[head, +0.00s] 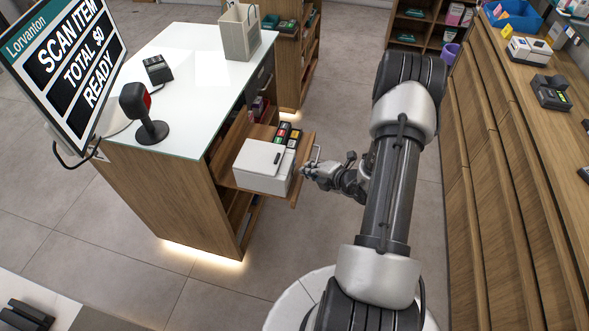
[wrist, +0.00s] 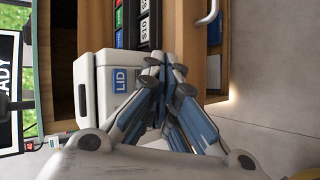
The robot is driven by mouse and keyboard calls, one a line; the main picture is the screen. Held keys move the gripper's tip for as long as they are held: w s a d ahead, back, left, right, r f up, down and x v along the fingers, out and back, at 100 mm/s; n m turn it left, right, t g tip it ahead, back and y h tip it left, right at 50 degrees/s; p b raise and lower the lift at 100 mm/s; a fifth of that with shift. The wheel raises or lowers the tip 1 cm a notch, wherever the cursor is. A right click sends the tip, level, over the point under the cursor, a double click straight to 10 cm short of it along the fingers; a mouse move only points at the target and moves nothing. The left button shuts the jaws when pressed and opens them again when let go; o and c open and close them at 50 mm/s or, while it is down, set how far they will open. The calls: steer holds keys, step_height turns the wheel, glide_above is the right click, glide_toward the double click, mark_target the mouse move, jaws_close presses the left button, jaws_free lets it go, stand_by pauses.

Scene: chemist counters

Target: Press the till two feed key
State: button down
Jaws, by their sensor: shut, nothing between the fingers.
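My gripper (head: 308,171) is shut and empty, beside the right edge of a pulled-out wooden drawer (head: 308,160) in the head view. In the wrist view my gripper's fingertips (wrist: 160,62) come together beside a white box (wrist: 92,92) with a blue LID label. The white box also shows in the head view (head: 262,166). Behind it is a black tray (wrist: 147,30) with labelled, coloured compartments. I cannot tell whether the fingertips touch anything. No key marked feed can be read in either view, so I cannot tell which part it is.
The white-topped counter (head: 207,70) carries a scanner (head: 143,112), a small black device (head: 157,69) and a bag (head: 239,34). A large screen (head: 68,70) stands at the left. Wooden cabinets (head: 490,150) line the right side. Grey floor (head: 300,240) is open between them.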

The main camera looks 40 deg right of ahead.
steer(key=shift+a, duration=0.1)
stand_by(0.7)
steer(key=shift+w+a, duration=0.2)
steer(key=shift+w, duration=0.15)
steer(key=shift+w+a, duration=0.25)
stand_by(0.6)
steer(key=shift+d, duration=0.1)
steer(key=shift+s+d, duration=0.45)
steer(key=shift+s, duration=0.15)
steer(key=shift+s+d+p, duration=0.3)
steer(key=shift+s+d, duration=1.3)
steer(key=shift+s, duration=0.3)
